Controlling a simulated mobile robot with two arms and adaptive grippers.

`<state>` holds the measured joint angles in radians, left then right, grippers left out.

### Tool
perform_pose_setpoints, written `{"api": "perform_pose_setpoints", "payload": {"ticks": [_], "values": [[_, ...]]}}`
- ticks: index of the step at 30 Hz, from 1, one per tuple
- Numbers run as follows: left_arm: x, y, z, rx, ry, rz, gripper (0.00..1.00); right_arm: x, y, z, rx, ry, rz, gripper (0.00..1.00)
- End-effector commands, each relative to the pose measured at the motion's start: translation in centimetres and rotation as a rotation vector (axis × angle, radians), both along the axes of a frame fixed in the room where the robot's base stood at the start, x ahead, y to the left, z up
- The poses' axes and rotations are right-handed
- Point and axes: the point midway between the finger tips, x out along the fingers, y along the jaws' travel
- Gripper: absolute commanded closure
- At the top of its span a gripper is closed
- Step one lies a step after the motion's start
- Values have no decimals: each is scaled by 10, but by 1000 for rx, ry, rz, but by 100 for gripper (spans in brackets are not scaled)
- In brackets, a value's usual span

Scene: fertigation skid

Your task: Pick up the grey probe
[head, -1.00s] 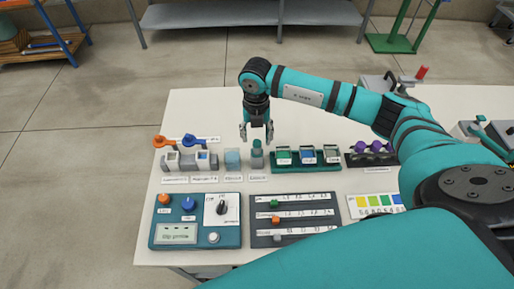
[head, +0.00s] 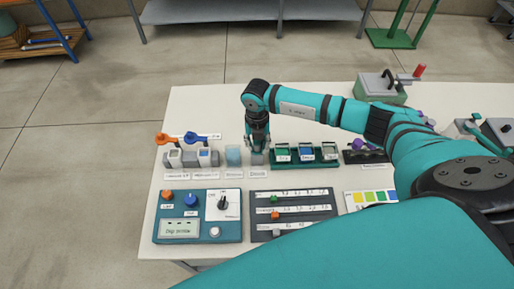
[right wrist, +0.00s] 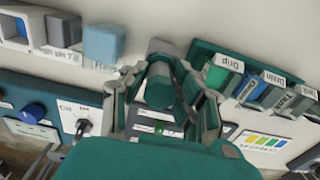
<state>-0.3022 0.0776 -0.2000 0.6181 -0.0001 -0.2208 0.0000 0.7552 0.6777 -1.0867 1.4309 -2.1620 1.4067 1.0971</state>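My right gripper (head: 258,148) is low over a small grey block at the end of the front row. In the right wrist view the gripper (right wrist: 163,72) has its fingers on both sides of an upright teal-coloured piece (right wrist: 160,92). A grey rounded end (right wrist: 160,46) shows just beyond it. I cannot tell whether the fingers press on it. No plainly grey probe shows apart from this spot, and the gripper hides most of it. An orange-handled probe (head: 164,140) and a blue-handled one (head: 197,139) stand in grey holders to the left. My left gripper is out of view.
A pale blue block (head: 233,156) stands close left of my gripper. A green tray (head: 305,164) with labelled blocks is close right. In front lie a teal control panel (head: 238,236) and a dark slider board (head: 324,208).

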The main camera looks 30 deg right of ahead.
Motion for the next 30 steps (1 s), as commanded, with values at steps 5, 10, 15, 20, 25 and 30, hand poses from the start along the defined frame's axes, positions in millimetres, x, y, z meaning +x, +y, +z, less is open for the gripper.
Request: {"api": "perform_pose_setpoints", "payload": {"ticks": [5, 10, 15, 20, 25, 30], "values": [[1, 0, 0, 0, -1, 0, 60, 0, 0, 0, 0, 0, 0, 98], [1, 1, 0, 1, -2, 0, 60, 0, 0, 1, 0, -1, -1, 100], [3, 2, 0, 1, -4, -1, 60, 1, 0, 2, 0, -1, -1, 100], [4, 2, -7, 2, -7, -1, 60, 2, -1, 20, 0, -4, 0, 100], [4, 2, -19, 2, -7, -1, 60, 2, 0, 54, 0, -7, 1, 100], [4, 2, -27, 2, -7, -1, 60, 2, 0, 84, 1, -5, -1, 100]]}}
